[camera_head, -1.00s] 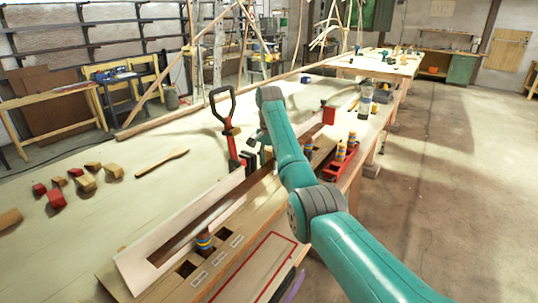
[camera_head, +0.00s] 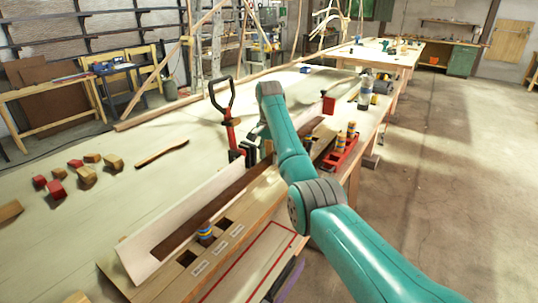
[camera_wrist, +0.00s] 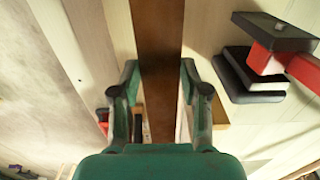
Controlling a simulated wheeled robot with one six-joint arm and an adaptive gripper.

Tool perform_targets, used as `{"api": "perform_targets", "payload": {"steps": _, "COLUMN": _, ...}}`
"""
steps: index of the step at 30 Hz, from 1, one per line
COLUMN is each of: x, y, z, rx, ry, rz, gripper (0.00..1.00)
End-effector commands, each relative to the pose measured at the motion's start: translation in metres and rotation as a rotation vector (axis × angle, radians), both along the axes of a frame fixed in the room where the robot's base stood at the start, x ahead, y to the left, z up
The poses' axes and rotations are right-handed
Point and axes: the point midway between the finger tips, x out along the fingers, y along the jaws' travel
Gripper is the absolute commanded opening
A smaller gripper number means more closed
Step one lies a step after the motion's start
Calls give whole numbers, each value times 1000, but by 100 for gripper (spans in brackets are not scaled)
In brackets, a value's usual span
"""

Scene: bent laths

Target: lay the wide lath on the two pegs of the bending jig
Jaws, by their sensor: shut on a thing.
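A dark brown lath (camera_wrist: 161,45) runs lengthwise between the two fingers of my gripper (camera_wrist: 160,80) in the wrist view, and the gripper is shut on it. In the head view a long brown strip, which looks like this lath (camera_head: 190,232), slopes from lower left up toward my gripper, beside a pale upright board (camera_head: 180,213). My arm hides most of the gripper there. I cannot clearly make out the jig's two pegs, nor whether the lath touches anything below it.
A red clamp with a black handle (camera_head: 229,125) stands near my gripper. A red tray (camera_head: 338,157) holds striped bottles. Several loose blocks (camera_head: 87,174) lie at left.

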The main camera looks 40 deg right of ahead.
Motion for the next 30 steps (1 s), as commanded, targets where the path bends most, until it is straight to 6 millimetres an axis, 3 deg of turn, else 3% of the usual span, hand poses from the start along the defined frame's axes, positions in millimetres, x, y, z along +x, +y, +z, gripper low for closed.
{"api": "perform_targets", "payload": {"steps": 12, "x": 0, "y": 0, "z": -5, "rx": 0, "ry": 0, "rz": 0, "gripper": 6}}
{"api": "perform_targets", "payload": {"steps": 13, "x": 0, "y": 0, "z": -6, "rx": 0, "ry": 0, "rz": 0, "gripper": 48}}
{"api": "perform_targets", "payload": {"steps": 16, "x": 0, "y": 0, "z": -6, "rx": 0, "ry": 0, "rz": 0, "gripper": 73}}
{"api": "perform_targets", "payload": {"steps": 23, "x": 0, "y": 0, "z": -5, "rx": 0, "ry": 0, "rz": 0, "gripper": 74}}
{"api": "perform_targets", "payload": {"steps": 24, "x": 0, "y": 0, "z": -6, "rx": 0, "ry": 0, "rz": 0, "gripper": 82}}
{"api": "perform_targets", "payload": {"steps": 25, "x": 0, "y": 0, "z": -6, "rx": 0, "ry": 0, "rz": 0, "gripper": 83}}
{"api": "perform_targets", "payload": {"steps": 30, "x": 0, "y": 0, "z": -6, "rx": 0, "ry": 0, "rz": 0, "gripper": 83}}
